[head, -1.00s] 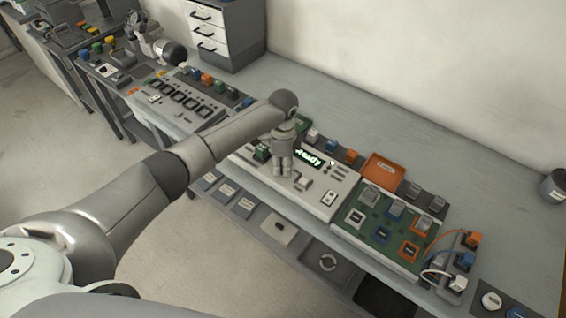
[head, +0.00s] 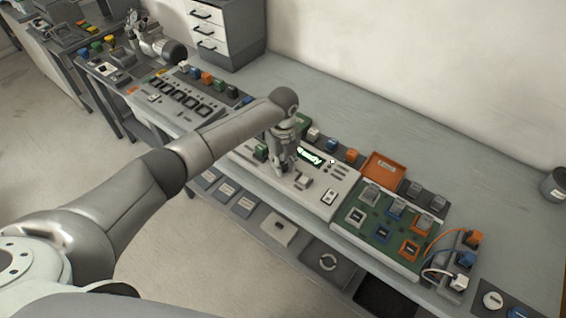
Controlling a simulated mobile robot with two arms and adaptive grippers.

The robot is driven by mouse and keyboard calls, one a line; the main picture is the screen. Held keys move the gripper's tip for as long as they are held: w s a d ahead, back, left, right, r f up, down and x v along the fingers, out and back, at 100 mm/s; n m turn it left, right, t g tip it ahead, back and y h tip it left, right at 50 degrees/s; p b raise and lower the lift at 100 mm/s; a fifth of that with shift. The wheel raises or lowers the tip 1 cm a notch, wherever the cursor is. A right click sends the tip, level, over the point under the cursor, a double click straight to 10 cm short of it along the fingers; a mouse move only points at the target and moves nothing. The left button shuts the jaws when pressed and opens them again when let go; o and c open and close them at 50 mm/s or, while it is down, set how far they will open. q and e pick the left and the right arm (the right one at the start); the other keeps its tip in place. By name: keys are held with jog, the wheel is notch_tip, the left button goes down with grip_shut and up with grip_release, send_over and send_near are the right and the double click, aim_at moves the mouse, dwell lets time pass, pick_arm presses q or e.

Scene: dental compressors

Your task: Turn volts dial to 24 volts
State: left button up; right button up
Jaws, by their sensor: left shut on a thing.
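The test panel (head: 312,197) is a pale box on the bench with a lit green display reading "Ready" (head: 310,156). My left gripper (head: 283,171) points down onto the panel, just left of the display. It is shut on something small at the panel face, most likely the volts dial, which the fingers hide. The dial's marks and setting cannot be read. My right gripper is not in view.
A green circuit board (head: 385,232) with several coloured blocks lies right of the panel. An orange tray (head: 383,168) sits behind it. Cables with orange and blue plugs (head: 466,258) stand at the right. The back of the bench (head: 450,150) is clear.

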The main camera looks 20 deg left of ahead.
aim_at(283, 165)
pick_arm(q)
jog(key=m+b, duration=0.1)
jog(key=m, duration=0.3)
jog(key=shift+w+m, duration=0.1)
jog(key=shift+m, duration=0.3)
jog(key=m+b, duration=0.1)
jog(key=m, duration=0.4)
jog(key=shift+r, duration=0.15)
jog(key=shift+m, duration=0.3)
jog(key=o, duration=0.9)
jog(key=shift+c, duration=0.2)
jog(key=shift+o, duration=1)
notch_tip(283, 165, up, 12)
